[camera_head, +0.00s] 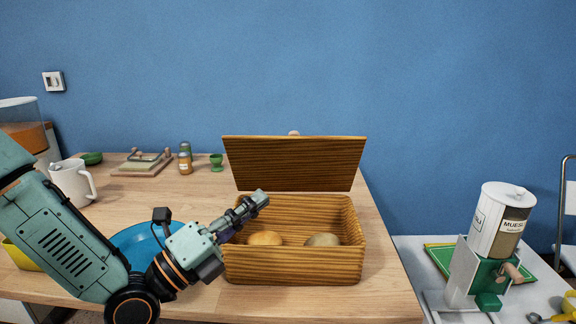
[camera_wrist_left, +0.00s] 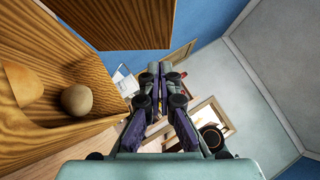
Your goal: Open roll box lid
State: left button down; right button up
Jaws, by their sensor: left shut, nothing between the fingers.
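The wooden roll box (camera_head: 292,268) stands on the table with its striped lid (camera_head: 293,165) raised, tilted up at the back. A small pale knob (camera_head: 294,133) shows at the lid's top edge. Two rolls lie inside: a golden one (camera_head: 265,238) on the left and a paler one (camera_head: 323,240) on the right. My left gripper (camera_head: 262,197) is shut and empty, above the left part of the box opening and in front of the lid. In the left wrist view, the box (camera_wrist_left: 60,125) and the lid (camera_wrist_left: 125,22) lie left of the shut fingers (camera_wrist_left: 155,72). My right gripper is not in view.
A blue plate (camera_head: 140,243) lies left of the box, partly behind my left arm. A white mug (camera_head: 72,182), a green egg cup (camera_head: 217,162) and small jars (camera_head: 186,160) stand farther left. A muesli dispenser (camera_head: 500,222) stands on a lower white table at right.

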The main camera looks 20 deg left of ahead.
aim_at(300, 147)
pick_arm(q)
jog(key=shift+w+d, duration=0.25)
jog(key=shift+w, duration=0.25)
jog(key=w+r+b, duration=0.1)
jog(key=w, duration=0.1)
jog(key=w+d+r, duration=0.1)
jog(key=w+r, duration=0.1)
jog(key=w, duration=0.1)
jog(key=w+r+b, duration=0.1)
jog(key=w, duration=0.1)
jog(key=shift+w+d+r+b, duration=0.25)
jog(key=shift+w+d+b, duration=0.05)
jog(key=shift+w+d, duration=0.1)
jog(key=shift+r, duration=0.15)
jog(key=shift+w, duration=0.1)
